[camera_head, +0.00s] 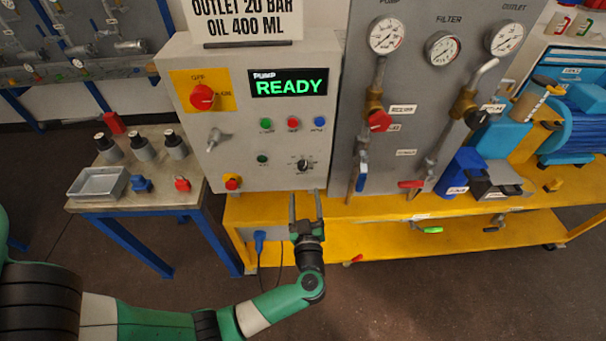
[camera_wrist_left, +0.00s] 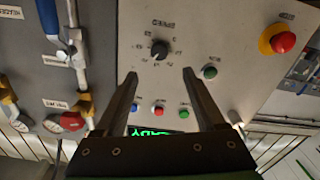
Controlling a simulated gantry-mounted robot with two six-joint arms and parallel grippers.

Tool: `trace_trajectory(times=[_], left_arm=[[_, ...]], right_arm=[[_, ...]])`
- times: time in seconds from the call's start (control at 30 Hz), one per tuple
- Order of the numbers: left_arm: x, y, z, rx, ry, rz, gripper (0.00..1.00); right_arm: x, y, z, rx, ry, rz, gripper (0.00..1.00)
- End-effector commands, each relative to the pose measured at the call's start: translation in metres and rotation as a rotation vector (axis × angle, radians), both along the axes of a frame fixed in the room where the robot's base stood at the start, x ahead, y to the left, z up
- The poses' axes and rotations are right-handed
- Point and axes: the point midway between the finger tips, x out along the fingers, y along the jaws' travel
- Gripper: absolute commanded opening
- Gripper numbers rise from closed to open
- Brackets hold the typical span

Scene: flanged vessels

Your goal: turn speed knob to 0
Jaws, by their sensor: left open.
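The black speed knob (camera_head: 303,165) is on the lower right of the grey control panel (camera_head: 225,155), with scale marks around it. In the left wrist view the speed knob (camera_wrist_left: 159,49) shows just beyond and between the fingertips, with its scale around it. My left gripper (camera_head: 306,193) is open and empty, below the knob at the panel's lower edge in the head view. In the left wrist view its two fingers (camera_wrist_left: 160,74) point towards the panel and stand apart from the knob. The knob's exact setting is too small to read. My right gripper is not in view.
The panel has a green READY display (camera_head: 289,84), several push buttons (camera_head: 293,124), a red rotary switch (camera_head: 202,97) and a red emergency stop (camera_head: 232,182). A gauge board with valves (camera_head: 380,120) stands to the right. A yellow bench (camera_head: 400,208) runs below.

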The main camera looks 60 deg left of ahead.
Motion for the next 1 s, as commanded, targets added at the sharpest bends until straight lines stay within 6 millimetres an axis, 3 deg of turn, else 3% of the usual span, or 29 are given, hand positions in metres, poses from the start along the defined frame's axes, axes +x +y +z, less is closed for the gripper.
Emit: trace_trajectory(times=[0.2,0.4,0.53,0.8,1.0], left_arm=[[0.017,0.046,-0.004,0.001,-0.004,0.007,0.72],[0.032,0.081,-0.003,-0.001,-0.003,0.003,0.72],[0.037,0.091,-0.001,0.000,-0.001,0.001,0.72],[0.038,0.093,0.000,0.001,-0.001,-0.001,0.72],[0.038,0.093,0.000,0.001,-0.001,0.000,0.38]], right_arm=[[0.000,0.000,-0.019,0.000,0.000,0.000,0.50],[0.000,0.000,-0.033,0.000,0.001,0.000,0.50],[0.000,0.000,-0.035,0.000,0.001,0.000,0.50],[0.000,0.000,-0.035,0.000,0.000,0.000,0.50],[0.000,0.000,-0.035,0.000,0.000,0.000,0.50]])
